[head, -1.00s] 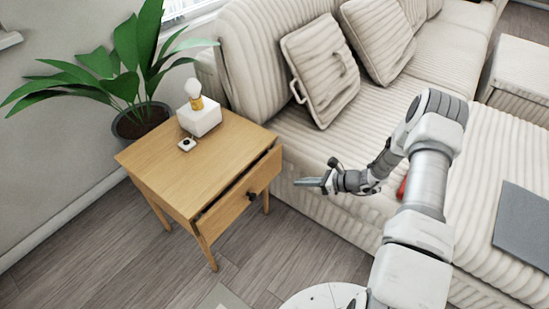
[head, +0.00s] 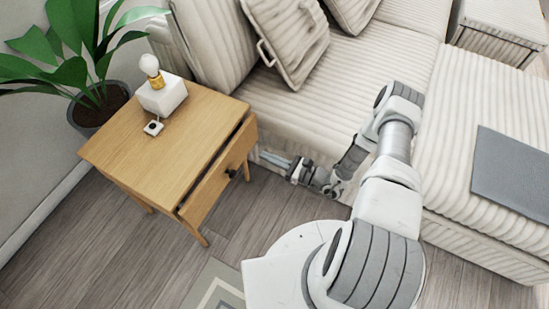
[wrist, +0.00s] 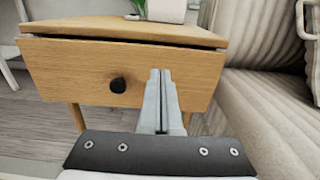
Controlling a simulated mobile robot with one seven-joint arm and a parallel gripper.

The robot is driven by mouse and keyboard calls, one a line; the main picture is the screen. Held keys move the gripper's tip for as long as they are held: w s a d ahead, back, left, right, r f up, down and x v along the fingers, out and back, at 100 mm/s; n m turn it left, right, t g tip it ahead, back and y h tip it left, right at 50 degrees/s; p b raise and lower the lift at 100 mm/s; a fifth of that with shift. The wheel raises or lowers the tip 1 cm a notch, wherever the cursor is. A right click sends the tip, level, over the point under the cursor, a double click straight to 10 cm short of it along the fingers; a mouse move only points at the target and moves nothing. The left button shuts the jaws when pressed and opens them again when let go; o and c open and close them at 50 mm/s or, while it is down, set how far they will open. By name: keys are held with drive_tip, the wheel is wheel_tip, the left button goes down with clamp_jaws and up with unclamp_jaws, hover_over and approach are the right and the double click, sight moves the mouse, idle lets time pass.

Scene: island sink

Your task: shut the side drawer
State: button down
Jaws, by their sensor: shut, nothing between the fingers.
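The wooden side table (head: 165,137) stands left of centre in the head view. Its drawer (head: 221,171) is pulled out a little, with a dark gap along the top behind its front. The drawer front (wrist: 75,75) faces me in the wrist view, with a round black knob (wrist: 118,86) near its middle. My gripper (head: 267,156) is shut and empty, to the right of the drawer front. In the wrist view its fingertips (wrist: 160,72) overlap the front right of the knob; I cannot tell whether they touch it.
A white lamp (head: 161,94) with a bulb and a small white device (head: 153,128) stand on the tabletop. A potted plant (head: 97,108) is behind the table. A ribbed beige sofa (head: 330,80) lies close on the right. Floor in front of the table is clear, with a rug (head: 215,286).

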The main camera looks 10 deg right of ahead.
sight(236, 143)
drive_tip(key=b+x, duration=0.1)
drive_tip(key=x, duration=0.8)
